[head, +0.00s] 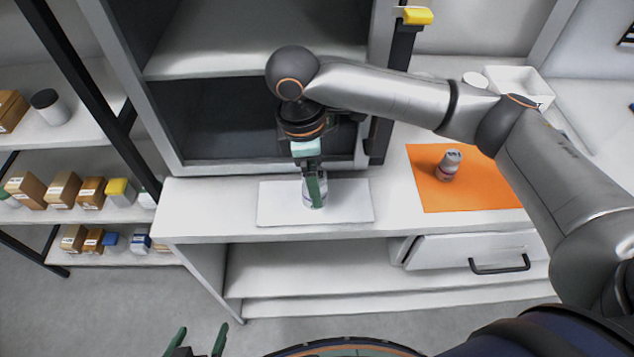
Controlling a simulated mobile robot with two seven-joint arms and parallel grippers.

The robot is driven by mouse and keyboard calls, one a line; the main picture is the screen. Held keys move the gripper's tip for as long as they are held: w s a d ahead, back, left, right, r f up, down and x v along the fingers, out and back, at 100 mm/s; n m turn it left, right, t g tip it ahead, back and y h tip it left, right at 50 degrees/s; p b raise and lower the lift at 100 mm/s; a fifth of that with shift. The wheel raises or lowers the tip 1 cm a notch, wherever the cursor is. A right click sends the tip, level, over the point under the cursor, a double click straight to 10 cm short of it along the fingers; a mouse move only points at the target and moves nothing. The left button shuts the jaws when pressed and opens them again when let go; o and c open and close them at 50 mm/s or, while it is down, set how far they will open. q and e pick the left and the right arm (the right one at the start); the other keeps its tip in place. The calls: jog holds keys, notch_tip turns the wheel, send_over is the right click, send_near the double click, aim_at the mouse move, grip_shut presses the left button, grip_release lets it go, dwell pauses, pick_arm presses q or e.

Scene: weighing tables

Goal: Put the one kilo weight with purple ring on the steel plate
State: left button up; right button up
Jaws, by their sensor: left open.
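A small pale metal weight (322,196) stands on a light, flat plate (350,208) on the counter; this is the only plate-like surface that could be the steel plate. My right gripper (314,188) reaches down over this weight from above, its green fingers seen nearly edge-on. One finger covers the weight's front, so its ring colour is hidden and I cannot tell whether the fingers grip it. A grey weight with a reddish ring (449,166) stands on an orange mat (490,193). My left gripper (196,341) is open and empty at the bottom edge, away from the counter.
A grey cabinet (160,120) with an open front stands behind the plate. A shelf rack (90,202) with boxes and jars is at the left. A white tray (520,84) lies at the back right. A drawer (475,250) is under the counter's right part.

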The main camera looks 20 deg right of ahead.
jog(key=r, duration=0.6)
jog(key=a+r+p, duration=0.1)
jog(key=r, duration=0.2)
jog(key=shift+w, duration=0.15)
jog(key=shift+f, duration=0.15)
